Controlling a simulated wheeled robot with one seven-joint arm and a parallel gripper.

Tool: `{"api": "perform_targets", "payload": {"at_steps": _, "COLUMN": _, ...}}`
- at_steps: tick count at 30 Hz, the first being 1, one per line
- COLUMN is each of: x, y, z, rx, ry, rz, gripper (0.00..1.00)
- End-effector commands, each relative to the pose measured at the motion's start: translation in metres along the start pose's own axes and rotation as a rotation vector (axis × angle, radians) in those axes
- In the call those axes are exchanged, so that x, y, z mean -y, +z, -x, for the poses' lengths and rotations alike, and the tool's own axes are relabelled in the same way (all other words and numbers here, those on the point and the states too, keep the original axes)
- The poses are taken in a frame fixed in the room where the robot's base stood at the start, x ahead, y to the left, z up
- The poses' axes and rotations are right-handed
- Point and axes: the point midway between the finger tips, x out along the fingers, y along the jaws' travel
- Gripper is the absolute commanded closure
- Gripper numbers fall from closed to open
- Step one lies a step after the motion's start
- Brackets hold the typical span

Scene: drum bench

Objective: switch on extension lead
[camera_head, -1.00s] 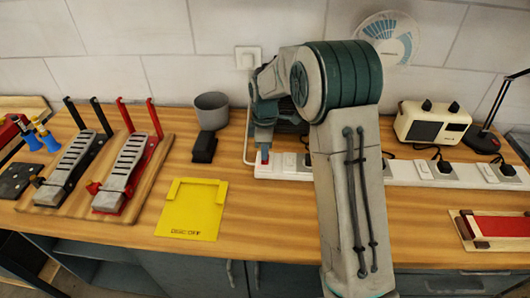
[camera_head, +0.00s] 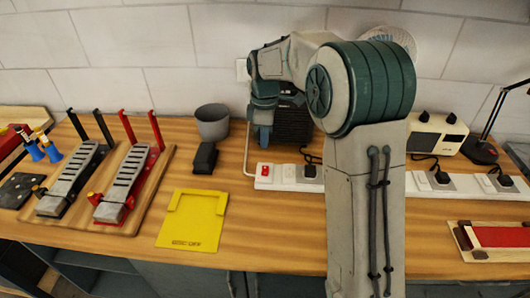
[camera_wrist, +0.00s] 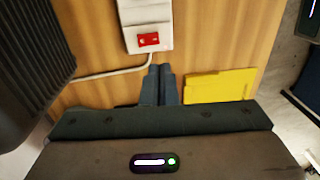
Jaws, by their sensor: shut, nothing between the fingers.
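The white extension lead (camera_head: 290,178) lies along the back of the wooden bench. Its red switch (camera_head: 264,169) sits at the left end and shows in full. In the wrist view the red switch (camera_wrist: 149,40) is on the end of the white strip (camera_wrist: 146,14), with small pale spots on it; I cannot tell whether it is lit. My gripper (camera_head: 265,142) is shut and empty, above and apart from the switch. In the wrist view its closed fingertips (camera_wrist: 159,70) are just below the strip's end. My arm hides the middle of the lead.
A dark ribbed box (camera_head: 293,125) stands behind the lead, close to my gripper. A grey cup (camera_head: 212,122), a black block (camera_head: 204,158) and a yellow plate (camera_head: 193,220) lie to the left. Black plugs (camera_head: 442,176) sit in the lead. Bare wood lies in front of it.

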Motion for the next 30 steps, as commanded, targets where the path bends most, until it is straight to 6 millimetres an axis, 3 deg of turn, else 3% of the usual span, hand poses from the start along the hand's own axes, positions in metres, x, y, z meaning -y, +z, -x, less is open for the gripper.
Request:
{"api": "perform_targets", "payload": {"at_steps": 3, "x": 0.003, "y": 0.000, "z": 0.017, "rx": -0.001, "ry": 0.001, "rz": -0.001, "gripper": 1.00}}
{"api": "perform_targets", "payload": {"at_steps": 8, "x": 0.006, "y": 0.001, "z": 0.030, "rx": -0.001, "ry": 0.001, "rz": -0.001, "gripper": 1.00}}
{"api": "perform_targets", "payload": {"at_steps": 23, "x": 0.007, "y": 0.001, "z": 0.032, "rx": 0.000, "ry": 0.000, "rz": -0.002, "gripper": 1.00}}
{"api": "perform_targets", "payload": {"at_steps": 26, "x": 0.012, "y": 0.005, "z": 0.035, "rx": 0.000, "ry": 0.008, "rz": -0.031, "gripper": 1.00}}
{"api": "perform_targets", "payload": {"at_steps": 30, "x": 0.035, "y": 0.021, "z": 0.049, "rx": -0.006, "ry": 0.048, "rz": -0.160, "gripper": 1.00}}
